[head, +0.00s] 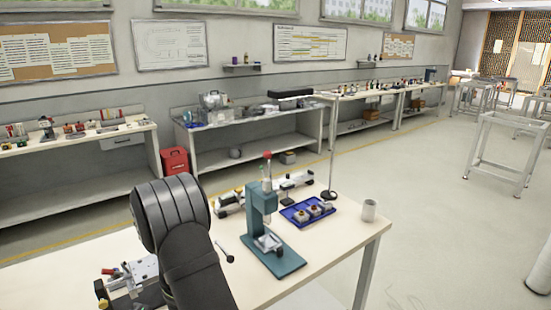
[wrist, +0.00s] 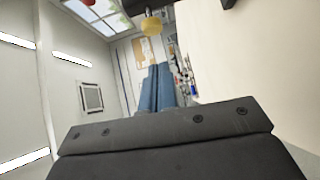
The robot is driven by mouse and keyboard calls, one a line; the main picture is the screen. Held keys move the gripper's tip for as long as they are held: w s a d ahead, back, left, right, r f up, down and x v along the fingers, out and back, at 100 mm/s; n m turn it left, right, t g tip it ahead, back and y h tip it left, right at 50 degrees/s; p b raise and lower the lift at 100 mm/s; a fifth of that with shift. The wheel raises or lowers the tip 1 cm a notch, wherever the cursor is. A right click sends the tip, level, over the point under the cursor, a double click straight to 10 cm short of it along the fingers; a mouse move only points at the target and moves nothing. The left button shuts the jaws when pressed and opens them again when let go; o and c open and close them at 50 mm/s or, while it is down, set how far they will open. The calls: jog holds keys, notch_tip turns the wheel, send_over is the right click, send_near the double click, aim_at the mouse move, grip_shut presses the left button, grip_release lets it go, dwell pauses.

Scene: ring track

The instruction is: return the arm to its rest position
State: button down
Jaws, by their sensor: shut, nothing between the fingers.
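My arm (head: 185,235) rises at the lower left of the head view, with a thick dark rounded joint at its top. My gripper is not clearly visible there; the arm seems to hide it. In the wrist view my gripper (wrist: 157,70) shows as two blue fingers beyond a dark grey block. The fingers lie side by side, shut, with nothing seen between them.
The workbench (head: 325,262) holds a teal press (head: 272,250) right of my arm, a blue tray (head: 292,216) with small parts, a thin stand (head: 329,193) and a pale cup (head: 369,210). A metal fixture (head: 140,275) stands at the left. The bench's right front is clear.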

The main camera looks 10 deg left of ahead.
jog(key=s+d, duration=0.1)
jog(key=d, duration=1)
jog(key=w+d+m+t+h, duration=0.2)
jog(key=m+t, duration=0.4)
jog(key=m, duration=0.7)
jog(key=w+d+m+t+h, duration=0.2)
jog(key=w+d+m+t, duration=0.3)
jog(key=m, duration=0.8)
jog(key=shift+d+r+m+t+h, duration=0.15)
jog(key=shift+m+t+h, duration=0.15)
jog(key=shift+t, duration=0.7)
jog(key=shift+w, duration=0.1)
